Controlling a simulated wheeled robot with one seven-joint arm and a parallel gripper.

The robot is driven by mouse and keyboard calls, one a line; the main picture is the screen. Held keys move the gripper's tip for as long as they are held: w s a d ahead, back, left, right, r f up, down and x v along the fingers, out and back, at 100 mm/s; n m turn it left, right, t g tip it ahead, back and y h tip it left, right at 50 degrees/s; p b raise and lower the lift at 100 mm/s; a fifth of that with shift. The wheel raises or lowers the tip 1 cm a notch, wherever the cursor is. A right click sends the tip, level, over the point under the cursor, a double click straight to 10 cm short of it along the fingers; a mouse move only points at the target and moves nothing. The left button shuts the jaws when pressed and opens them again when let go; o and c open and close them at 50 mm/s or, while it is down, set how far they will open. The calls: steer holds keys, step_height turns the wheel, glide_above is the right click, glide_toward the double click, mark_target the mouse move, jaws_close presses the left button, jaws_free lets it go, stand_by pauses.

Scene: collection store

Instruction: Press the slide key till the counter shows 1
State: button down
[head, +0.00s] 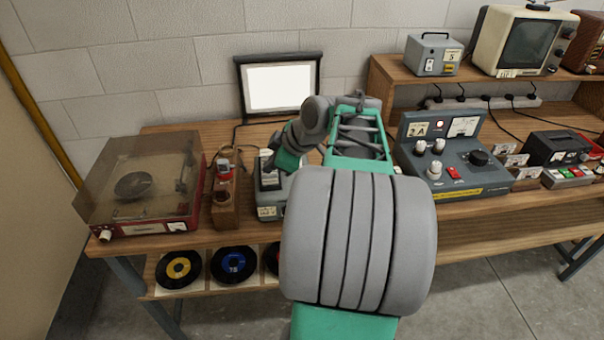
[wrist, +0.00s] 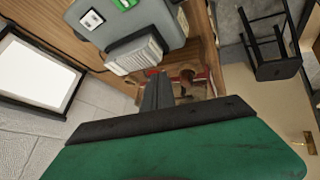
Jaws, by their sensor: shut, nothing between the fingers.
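The slide projector, a grey box, stands on the bench below the screen in the head view (head: 268,212), partly hidden by my arm. In the wrist view its grey body (wrist: 150,30) fills the top, with a ribbed pale slide tray (wrist: 134,55) at its side. A green key (wrist: 124,3) shows at the top edge, partly cut off. A small white window (wrist: 92,19) sits near it; its figure is too small to read. My gripper (wrist: 156,76) is shut and empty, its tips beside the tray and apart from the green key in the picture.
A white screen (head: 281,88) stands behind the projector. A wooden block with a red-topped part (head: 224,200) and a record player (head: 143,185) are to the left. A grey control console (head: 455,155) is to the right. A dark stool (wrist: 272,45) shows in the wrist view.

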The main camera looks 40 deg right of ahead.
steer(key=s+d+r+n+t, duration=0.1)
steer(key=s+d+r+n, duration=0.1)
steer(key=d, duration=0.7)
steer(key=shift+s+r+t+p, duration=0.35)
steer(key=shift+r+t, duration=0.05)
steer(key=shift+r, duration=0.05)
steer(key=shift+f, duration=0.1)
step_height(320, 180, down, 8)
steer(key=b, duration=0.4)
steer(key=shift+b, duration=0.4)
steer(key=shift+f+b, duration=0.35)
steer(key=shift+b, duration=0.1)
stand_by(0.3)
steer(key=shift+f+b, duration=0.4)
steer(key=shift+b, duration=0.2)
